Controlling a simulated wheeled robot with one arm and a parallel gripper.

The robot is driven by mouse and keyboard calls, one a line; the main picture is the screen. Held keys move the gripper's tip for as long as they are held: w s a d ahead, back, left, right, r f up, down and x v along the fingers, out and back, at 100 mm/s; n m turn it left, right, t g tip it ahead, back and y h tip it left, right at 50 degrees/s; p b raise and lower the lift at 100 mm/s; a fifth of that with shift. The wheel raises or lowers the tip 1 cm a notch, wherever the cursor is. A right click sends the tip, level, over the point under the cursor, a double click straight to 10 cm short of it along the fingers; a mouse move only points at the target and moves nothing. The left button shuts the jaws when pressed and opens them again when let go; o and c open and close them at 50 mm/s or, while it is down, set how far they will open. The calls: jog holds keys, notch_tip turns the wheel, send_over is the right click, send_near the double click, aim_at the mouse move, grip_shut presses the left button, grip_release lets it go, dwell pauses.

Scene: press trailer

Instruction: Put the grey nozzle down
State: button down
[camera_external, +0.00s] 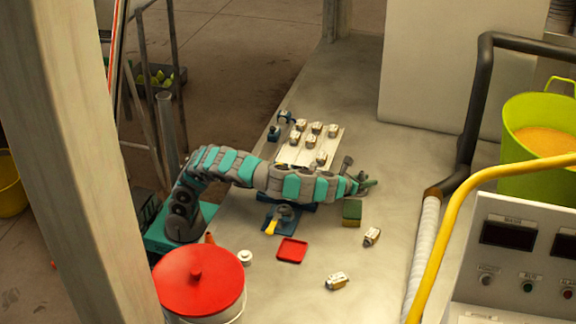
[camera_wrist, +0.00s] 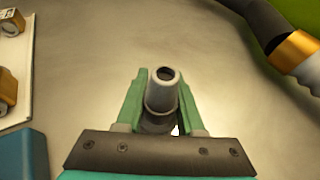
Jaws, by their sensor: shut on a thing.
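The grey nozzle (camera_wrist: 161,92) is a tapered grey piece with a dark round opening at its tip. In the wrist view it stands between the two green fingers of my gripper (camera_wrist: 162,100), which is shut on it. Its lower part is hidden by the gripper body. In the external view my gripper (camera_external: 364,184) is stretched out to the right over the pale worktop (camera_external: 390,160). A small grey upright shape at the gripper, probably the nozzle (camera_external: 347,162), shows there. I cannot tell its exact height above the worktop.
A green and yellow sponge (camera_external: 352,210) lies just in front of my gripper. A pale board (camera_external: 331,148) with several metallic fittings is behind my arm. A red tray (camera_external: 292,250) and two loose fittings (camera_external: 371,236) (camera_external: 337,281) are nearer. A dark pipe (camera_external: 474,110) bounds the right side.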

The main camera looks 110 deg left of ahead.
jog(key=c, duration=0.5)
grip_release()
jog(key=shift+f, duration=0.1)
jog(key=p+v, duration=0.1)
jog(key=v, duration=1.1)
jog(key=shift+p, duration=0.35)
jog(key=shift+r, duration=0.25)
